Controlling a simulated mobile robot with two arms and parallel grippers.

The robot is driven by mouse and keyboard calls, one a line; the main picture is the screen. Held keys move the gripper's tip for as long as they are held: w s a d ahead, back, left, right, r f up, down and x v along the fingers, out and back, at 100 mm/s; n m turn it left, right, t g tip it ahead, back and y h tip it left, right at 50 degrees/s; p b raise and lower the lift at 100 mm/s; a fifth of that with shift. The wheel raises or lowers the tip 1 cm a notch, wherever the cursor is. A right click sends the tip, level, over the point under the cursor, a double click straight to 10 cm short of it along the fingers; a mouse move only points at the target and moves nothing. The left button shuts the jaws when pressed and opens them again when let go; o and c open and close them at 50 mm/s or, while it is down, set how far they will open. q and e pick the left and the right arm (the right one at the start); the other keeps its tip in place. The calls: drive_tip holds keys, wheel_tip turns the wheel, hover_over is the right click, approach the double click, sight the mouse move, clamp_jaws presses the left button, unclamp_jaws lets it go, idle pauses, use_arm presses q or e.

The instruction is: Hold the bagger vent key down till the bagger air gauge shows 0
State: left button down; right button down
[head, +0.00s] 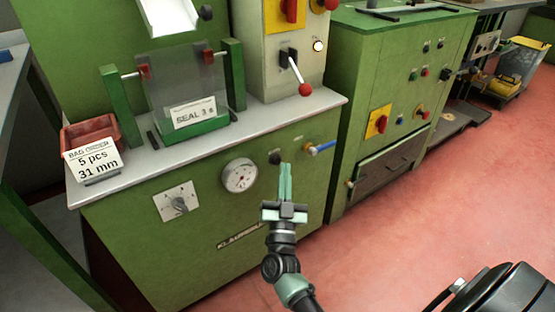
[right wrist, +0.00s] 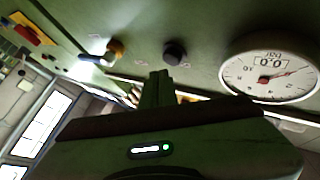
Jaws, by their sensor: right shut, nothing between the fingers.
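The bagger is the green cabinet with a grey worktop (head: 215,134). On its front, a round white air gauge (head: 240,176) has a red needle; in the right wrist view the gauge (right wrist: 270,77) shows larger, with a small window that seems to read 0.0. Its needle slants to the upper right in that picture. A dark round key (head: 275,158) sits right of the gauge; it also shows in the right wrist view (right wrist: 175,53). My right gripper (head: 286,167) is shut and empty, its tips close to the key, seemingly just short of it. My left gripper is out of view.
A blue-handled brass valve (head: 320,148) juts out right of the key. A rotary switch (head: 177,202) is to the left, below the red bin (head: 92,132). A lever with a red knob (head: 304,88) stands above. Red floor (head: 440,210) is clear at right.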

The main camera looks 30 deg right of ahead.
drive_tip(key=s+p, duration=0.2)
drive_tip(key=s, duration=0.3)
drive_tip(key=shift+d, duration=0.2)
idle(0.3)
idle(0.3)
